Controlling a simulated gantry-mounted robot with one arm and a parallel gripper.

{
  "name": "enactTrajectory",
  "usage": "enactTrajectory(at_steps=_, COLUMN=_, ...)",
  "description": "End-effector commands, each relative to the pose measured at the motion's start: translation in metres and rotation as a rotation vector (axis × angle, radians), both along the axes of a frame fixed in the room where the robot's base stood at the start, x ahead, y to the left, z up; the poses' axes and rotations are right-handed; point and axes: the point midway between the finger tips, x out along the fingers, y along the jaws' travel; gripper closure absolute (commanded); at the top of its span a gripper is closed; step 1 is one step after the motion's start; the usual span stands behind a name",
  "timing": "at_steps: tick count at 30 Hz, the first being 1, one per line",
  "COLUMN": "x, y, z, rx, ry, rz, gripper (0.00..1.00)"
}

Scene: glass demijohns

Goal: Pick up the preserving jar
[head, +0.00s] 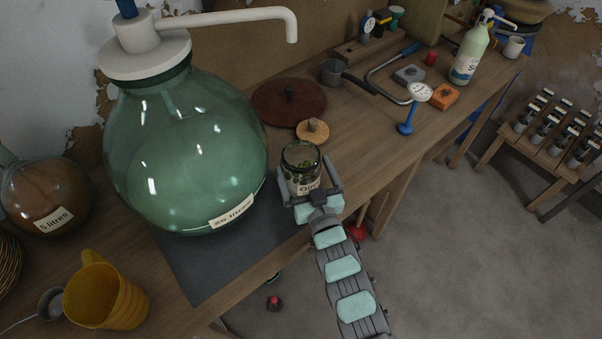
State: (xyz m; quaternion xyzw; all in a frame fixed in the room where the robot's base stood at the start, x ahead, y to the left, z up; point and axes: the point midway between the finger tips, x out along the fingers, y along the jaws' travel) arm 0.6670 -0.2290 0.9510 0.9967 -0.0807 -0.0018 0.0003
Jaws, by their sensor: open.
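The preserving jar (301,162) is a clear glass jar with a dark rim, dark green contents and a white label. It stands upright on the wooden bench near the front edge, right of the large green demijohn. My gripper (308,183) reaches in from the front, its fingers open on either side of the jar's lower part. I cannot tell whether either finger touches the glass. The jar's base is partly hidden by my gripper. A round wooden lid with a knob (312,130) lies just behind the jar.
The large green demijohn (185,150) with a white pump stands close on the left, on a dark mat (196,272). A yellow jug (104,297) is at front left. Behind are a brown lid (288,102) and a saucepan (333,72).

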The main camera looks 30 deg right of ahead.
Motion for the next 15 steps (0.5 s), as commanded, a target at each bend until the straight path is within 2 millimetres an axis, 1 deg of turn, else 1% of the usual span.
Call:
enactTrajectory(at_steps=1, x=0.009, y=0.000, z=-0.002, rx=0.000, ry=-0.003, rz=0.003, gripper=0.00)
enactTrajectory(at_steps=3, x=0.018, y=-0.002, z=0.000, rx=-0.002, ry=-0.006, rz=0.003, gripper=0.00)
enactTrajectory(at_steps=6, x=0.025, y=-0.003, z=0.000, rx=-0.001, ry=-0.004, rz=0.002, gripper=0.00)
enactTrajectory(at_steps=14, x=0.027, y=-0.004, z=0.000, rx=0.000, ry=-0.002, rz=0.001, gripper=0.00)
enactTrajectory(at_steps=15, x=0.027, y=-0.004, z=0.000, rx=0.000, ry=-0.002, rz=0.001, gripper=0.02)
